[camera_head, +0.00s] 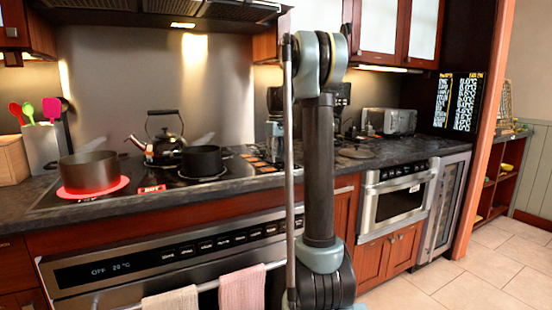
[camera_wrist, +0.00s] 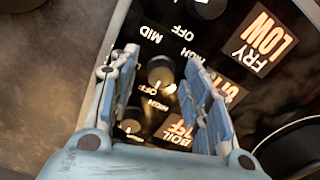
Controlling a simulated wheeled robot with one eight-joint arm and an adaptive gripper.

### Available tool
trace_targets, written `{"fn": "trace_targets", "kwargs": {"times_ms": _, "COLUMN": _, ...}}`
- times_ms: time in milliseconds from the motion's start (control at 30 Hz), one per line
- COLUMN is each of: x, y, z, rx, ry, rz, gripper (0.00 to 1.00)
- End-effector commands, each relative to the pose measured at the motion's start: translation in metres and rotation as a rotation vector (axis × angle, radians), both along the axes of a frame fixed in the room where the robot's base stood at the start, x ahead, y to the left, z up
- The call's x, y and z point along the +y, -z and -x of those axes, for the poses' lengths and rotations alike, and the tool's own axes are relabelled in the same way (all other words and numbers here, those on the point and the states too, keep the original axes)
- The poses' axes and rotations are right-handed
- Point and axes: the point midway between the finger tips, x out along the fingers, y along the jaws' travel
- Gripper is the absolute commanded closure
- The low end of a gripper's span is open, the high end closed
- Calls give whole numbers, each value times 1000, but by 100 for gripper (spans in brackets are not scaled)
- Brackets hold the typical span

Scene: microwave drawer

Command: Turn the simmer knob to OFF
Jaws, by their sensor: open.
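My gripper (camera_wrist: 162,60) points down at the cooktop's control panel, its two blue-grey fingers spread apart. In the wrist view, a round dark knob (camera_wrist: 160,72) lies between the fingers; I cannot tell whether they touch it. Another knob (camera_wrist: 130,126) is lower left, partly behind the left finger. A third dark knob (camera_wrist: 206,8) is at the top. Lit labels read FRY LOW (camera_wrist: 263,40) and BOIL OFF (camera_wrist: 180,130); another is mostly hidden by the right finger. No readable SIMMER label shows. In the head view, my arm partly hides the gripper and panel (camera_head: 262,165).
A pot (camera_head: 88,170) stands on a red-glowing burner. A black pot (camera_head: 202,160) and a kettle (camera_head: 163,140) stand left of the panel. Two towels (camera_head: 242,288) hang on the oven handle. A toaster (camera_head: 389,121) stands right. Floor is clear at right.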

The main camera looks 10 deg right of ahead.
Motion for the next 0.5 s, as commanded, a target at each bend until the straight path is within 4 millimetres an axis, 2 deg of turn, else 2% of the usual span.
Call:
{"fn": "trace_targets", "kwargs": {"times_ms": 167, "x": 0, "y": -15, "z": 0, "rx": 0, "ry": 0, "rz": 0, "gripper": 56}}
{"fn": "trace_targets", "kwargs": {"times_ms": 500, "x": 0, "y": -77, "z": -1, "rx": 1, "ry": 0, "rz": 1, "gripper": 56}}
